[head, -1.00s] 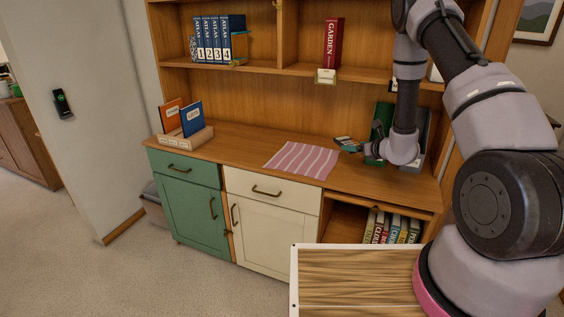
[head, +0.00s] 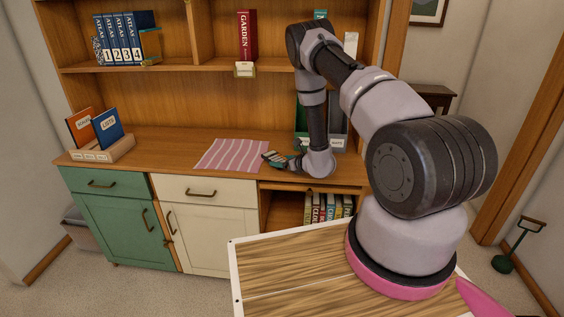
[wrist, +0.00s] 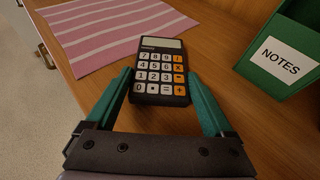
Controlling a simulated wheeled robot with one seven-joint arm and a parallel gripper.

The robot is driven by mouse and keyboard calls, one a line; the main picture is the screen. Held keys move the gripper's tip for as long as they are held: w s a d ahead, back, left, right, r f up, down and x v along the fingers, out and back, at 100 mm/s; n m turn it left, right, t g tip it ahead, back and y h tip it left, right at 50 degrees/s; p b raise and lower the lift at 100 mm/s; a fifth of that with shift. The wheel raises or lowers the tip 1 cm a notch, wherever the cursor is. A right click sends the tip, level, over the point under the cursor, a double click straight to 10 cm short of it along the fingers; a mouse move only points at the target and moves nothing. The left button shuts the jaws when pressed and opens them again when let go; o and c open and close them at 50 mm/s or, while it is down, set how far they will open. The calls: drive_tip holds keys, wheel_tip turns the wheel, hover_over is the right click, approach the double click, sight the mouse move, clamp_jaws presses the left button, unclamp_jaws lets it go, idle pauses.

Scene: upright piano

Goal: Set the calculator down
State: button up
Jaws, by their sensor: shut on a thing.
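The calculator (wrist: 161,68) is dark with white and orange keys and a pale display. In the wrist view it is between my gripper's green fingers (wrist: 160,80), which are shut on its sides near its lower end. Its keys face up. In the head view the calculator (head: 273,158) is over the wooden counter (head: 231,182), just right of the pink striped cloth (head: 234,154). My gripper (head: 284,161) comes at it from the right, partly hidden by my wrist. I cannot tell whether the calculator touches the counter.
A green holder labelled NOTES (wrist: 284,55) stands close on the right at the back. A wooden box with two books (head: 95,150) is at the counter's left end. The counter between box and cloth is clear. A shelf with books (head: 150,62) hangs above.

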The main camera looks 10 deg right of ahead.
drive_tip(key=shift+f, duration=0.1)
drive_tip(key=shift+f, duration=0.15)
drive_tip(key=o, duration=1.2)
drive_tip(key=shift+c, duration=0.2)
